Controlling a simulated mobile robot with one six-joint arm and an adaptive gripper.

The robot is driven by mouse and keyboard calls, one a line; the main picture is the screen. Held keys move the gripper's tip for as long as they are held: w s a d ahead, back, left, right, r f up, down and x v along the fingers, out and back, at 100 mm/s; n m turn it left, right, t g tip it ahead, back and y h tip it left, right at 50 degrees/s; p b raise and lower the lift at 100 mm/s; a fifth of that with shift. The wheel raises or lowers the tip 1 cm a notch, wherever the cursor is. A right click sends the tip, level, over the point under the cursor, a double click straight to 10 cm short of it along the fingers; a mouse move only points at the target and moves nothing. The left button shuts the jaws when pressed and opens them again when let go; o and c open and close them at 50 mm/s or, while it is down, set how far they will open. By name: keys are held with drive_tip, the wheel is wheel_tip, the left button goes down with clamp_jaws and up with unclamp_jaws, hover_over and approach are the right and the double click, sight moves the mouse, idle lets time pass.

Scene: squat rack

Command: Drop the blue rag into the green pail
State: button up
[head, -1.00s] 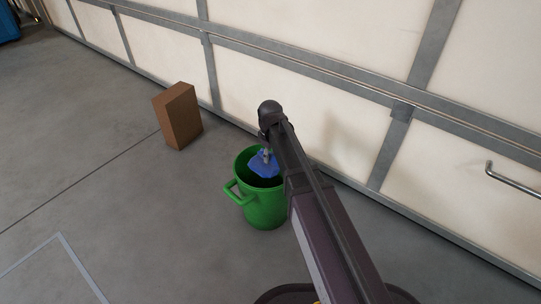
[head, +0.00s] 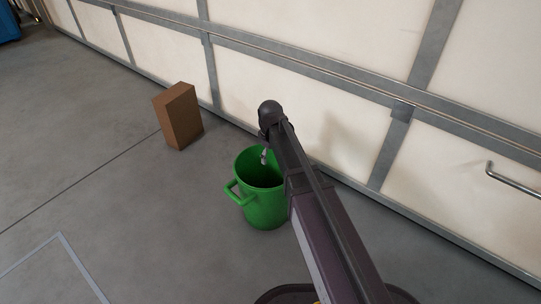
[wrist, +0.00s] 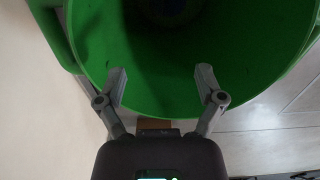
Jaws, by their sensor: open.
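The green pail (head: 264,208) stands upright on the floor below the end of my arm. My gripper (head: 264,156) is over the pail's mouth, partly hidden by my arm. In the wrist view my gripper (wrist: 161,88) has its two fingers spread apart with nothing between them, and the green pail (wrist: 95,45) fills the area ahead. A dim bluish patch, likely the blue rag (wrist: 172,10), shows deep inside the pail at the top edge of the wrist view. The rag does not show in the head view.
A brown box (head: 178,117) stands on the floor to the left of the pail, near the wall. A panelled wall (head: 300,62) with grey rails runs behind the pail. The floor to the left is open.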

drive_tip(key=shift+r, duration=0.1)
wheel_tip(320, 180, up, 7)
drive_tip(key=p, duration=0.7)
idle(0.5)
drive_tip(key=s+d+r+m+p, duration=1)
drive_tip(key=s+d+r+p, duration=0.5)
drive_tip(key=d, duration=0.3)
wheel_tip(320, 180, up, 37)
drive_tip(key=p, duration=3.6)
drive_tip(key=shift+s+a+f+p, duration=0.2)
drive_tip(key=shift+s+a+p, duration=0.1)
drive_tip(key=shift+p, duration=0.1)
